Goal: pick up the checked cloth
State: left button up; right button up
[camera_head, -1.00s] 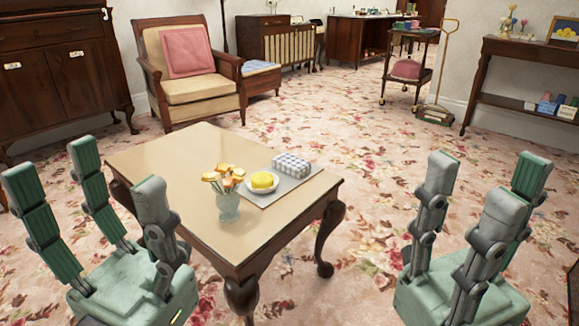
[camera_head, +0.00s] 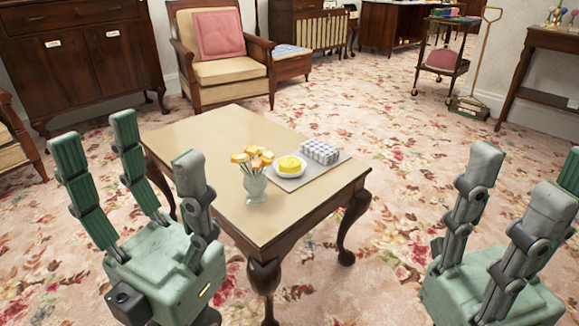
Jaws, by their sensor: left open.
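The checked cloth (camera_head: 320,151) is a small grey and white folded block. It lies on a grey mat (camera_head: 291,182) at the right end of the low wooden table (camera_head: 205,140). A white plate with a yellow block (camera_head: 290,166) sits just left of it. My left gripper (camera_head: 135,160) is open and empty, in front of the table's left side, well apart from the cloth. My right gripper (camera_head: 515,190) stands at the lower right with its fingers spread and nothing between them, also apart from the cloth.
A glass vase of orange and yellow flowers (camera_head: 255,187) stands near the table's front edge, left of the plate. An armchair with a pink cushion (camera_head: 219,36) is behind the table. A trolley (camera_head: 440,62) stands at the back right. Carpet right of the table is clear.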

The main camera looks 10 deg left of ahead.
aim_at(324, 153)
jog(key=i+l+z, duration=0.1)
jog(key=i+l, duration=0.15)
jog(key=i, duration=0.25)
jog(key=i+l, duration=0.15)
jog(key=i, duration=0.3)
jog(key=i+l+z, duration=0.15)
jog(key=i, duration=0.35)
